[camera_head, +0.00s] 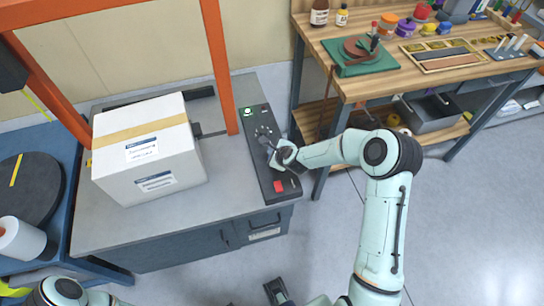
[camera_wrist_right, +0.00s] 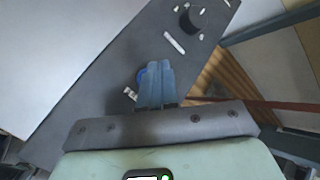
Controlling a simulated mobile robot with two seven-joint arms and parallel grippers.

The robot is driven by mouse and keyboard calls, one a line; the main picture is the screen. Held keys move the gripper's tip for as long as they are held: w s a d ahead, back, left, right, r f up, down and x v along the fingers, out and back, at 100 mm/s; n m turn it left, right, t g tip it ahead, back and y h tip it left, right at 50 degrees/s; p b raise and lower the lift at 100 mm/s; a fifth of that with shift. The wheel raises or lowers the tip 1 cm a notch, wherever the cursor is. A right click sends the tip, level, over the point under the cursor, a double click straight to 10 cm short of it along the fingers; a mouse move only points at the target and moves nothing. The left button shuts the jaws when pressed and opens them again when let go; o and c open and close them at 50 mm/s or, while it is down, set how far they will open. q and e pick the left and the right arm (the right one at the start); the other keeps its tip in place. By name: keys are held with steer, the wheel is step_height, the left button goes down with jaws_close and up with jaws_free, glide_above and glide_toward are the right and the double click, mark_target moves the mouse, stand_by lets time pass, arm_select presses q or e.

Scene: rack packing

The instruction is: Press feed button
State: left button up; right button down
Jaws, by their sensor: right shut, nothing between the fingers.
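A dark control panel (camera_head: 262,175) runs along the right edge of the grey machine table. It bears a lit green button (camera_head: 248,112) at the far end, a dark knob (camera_head: 264,133) and a red button (camera_head: 279,186) at the near end. In the right wrist view a round blue button (camera_wrist_right: 141,78) shows on the panel, partly hidden by my fingertips. My right gripper (camera_head: 271,148) is shut and empty, its tips over the panel at the blue button; I cannot tell whether they touch it. The knob also shows in the wrist view (camera_wrist_right: 190,20). I see no label reading feed.
A white taped box (camera_head: 150,150) stands on the machine table (camera_head: 230,195), beside an orange frame (camera_head: 219,65). A wooden workbench (camera_head: 345,85) with a green mat, jars and trays stands at the right. Open floor (camera_head: 460,220) lies at the lower right.

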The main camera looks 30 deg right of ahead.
steer(key=shift+r+p, duration=1.1)
steer(key=shift+r, duration=1.05)
arm_select(q)
steer(key=shift+w+r, duration=0.2)
steer(key=shift+r, duration=0.45)
steer(key=shift+w+r, duration=0.15)
steer(key=shift+r, duration=0.45)
